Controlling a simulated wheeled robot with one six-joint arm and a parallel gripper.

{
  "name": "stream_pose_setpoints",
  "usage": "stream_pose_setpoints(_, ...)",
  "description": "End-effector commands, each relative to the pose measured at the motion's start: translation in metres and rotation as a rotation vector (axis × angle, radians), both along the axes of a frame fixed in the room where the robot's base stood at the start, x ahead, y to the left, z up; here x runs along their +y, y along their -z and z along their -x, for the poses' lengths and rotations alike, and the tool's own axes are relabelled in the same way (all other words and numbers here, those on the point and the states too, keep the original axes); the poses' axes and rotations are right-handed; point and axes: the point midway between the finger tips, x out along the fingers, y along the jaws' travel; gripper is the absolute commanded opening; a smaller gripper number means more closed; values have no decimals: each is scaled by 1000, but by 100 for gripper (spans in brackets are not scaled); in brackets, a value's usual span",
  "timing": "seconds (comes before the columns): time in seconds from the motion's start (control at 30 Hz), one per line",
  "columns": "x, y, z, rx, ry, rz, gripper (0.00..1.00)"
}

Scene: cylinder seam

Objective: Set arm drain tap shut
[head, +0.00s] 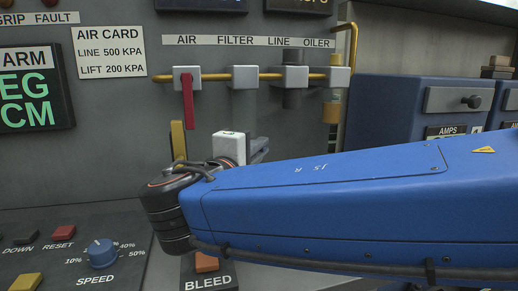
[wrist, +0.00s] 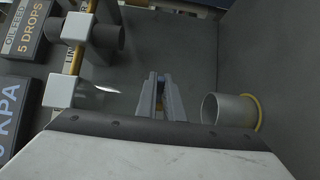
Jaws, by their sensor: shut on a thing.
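My gripper (wrist: 160,100) shows in the middle of the wrist view, its two grey fingers close together. They are shut on a small dark bluish piece (wrist: 160,79) at their tips. The fingers cover most of it, and I cannot read a label on it, so I cannot tell surely that it is the arm drain tap. In the head view my blue arm reaches in from the right to the wall below the air line.
The yellow air pipe (head: 262,77) carries white blocks and a red lever (head: 187,98) hanging down. A yellow lever (head: 177,140) is below it. A grey cup (wrist: 222,109) stands close right of my fingers. The button panel (head: 65,262) and blue cabinets (head: 400,112) flank the arm.

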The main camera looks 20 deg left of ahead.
Motion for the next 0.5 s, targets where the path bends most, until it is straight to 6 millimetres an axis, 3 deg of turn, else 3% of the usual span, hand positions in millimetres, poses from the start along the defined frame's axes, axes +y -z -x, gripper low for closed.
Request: stream_pose_setpoints(0.5, -8, 0, -14, 1, -311, 0, 0)
